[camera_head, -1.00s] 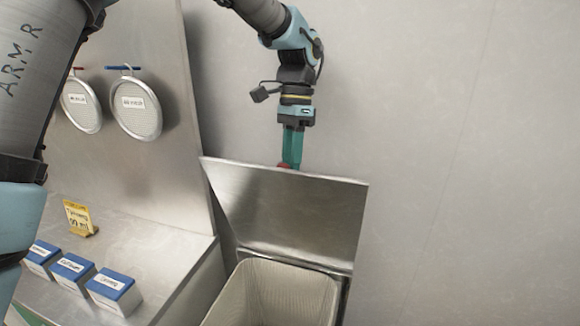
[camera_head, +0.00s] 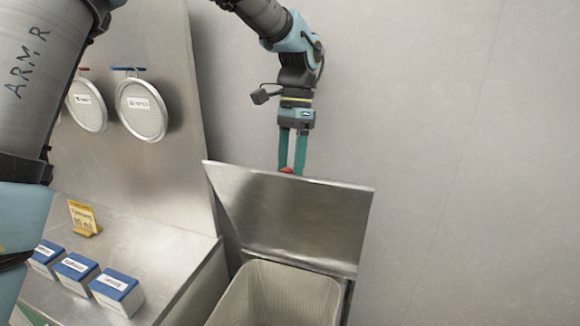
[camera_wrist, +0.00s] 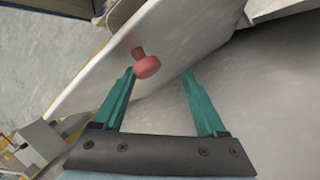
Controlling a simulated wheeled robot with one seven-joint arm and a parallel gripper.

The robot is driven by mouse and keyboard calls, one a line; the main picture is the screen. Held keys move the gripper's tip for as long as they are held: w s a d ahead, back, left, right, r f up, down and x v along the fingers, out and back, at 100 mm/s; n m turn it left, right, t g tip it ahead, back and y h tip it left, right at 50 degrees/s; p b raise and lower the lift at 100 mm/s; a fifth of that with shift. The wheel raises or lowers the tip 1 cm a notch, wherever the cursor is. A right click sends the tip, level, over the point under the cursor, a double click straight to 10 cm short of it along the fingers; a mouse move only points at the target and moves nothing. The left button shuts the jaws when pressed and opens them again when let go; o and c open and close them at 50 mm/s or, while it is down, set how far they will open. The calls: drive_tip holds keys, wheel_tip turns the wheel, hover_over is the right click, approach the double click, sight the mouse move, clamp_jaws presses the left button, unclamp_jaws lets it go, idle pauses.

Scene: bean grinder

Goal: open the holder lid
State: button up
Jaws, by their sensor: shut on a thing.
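The holder lid (camera_head: 290,220) is a flat metal plate standing raised and tilted above the open holder (camera_head: 228,295). It also shows from above in the wrist view (camera_wrist: 190,38). A small red knob (camera_head: 287,170) sits at its top edge and appears in the wrist view (camera_wrist: 147,66). My gripper (camera_head: 291,168) is at the knob, pointing down, with its green fingers apart. In the wrist view my gripper (camera_wrist: 159,73) has the knob just beyond the left fingertip, with a clear gap to the right finger. Whether the left fingertip touches the knob cannot be told.
A steel counter (camera_head: 165,255) on the left carries several blue-topped boxes (camera_head: 118,290) and a yellow sign (camera_head: 83,217). Two round sieves (camera_head: 141,108) hang on the panel behind it. A plain wall (camera_head: 470,150) stands behind the lid; the right side is clear.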

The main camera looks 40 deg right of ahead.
drive_tip(key=b+v, duration=0.3)
drive_tip(key=v, duration=0.7)
drive_tip(key=shift+r, duration=0.4)
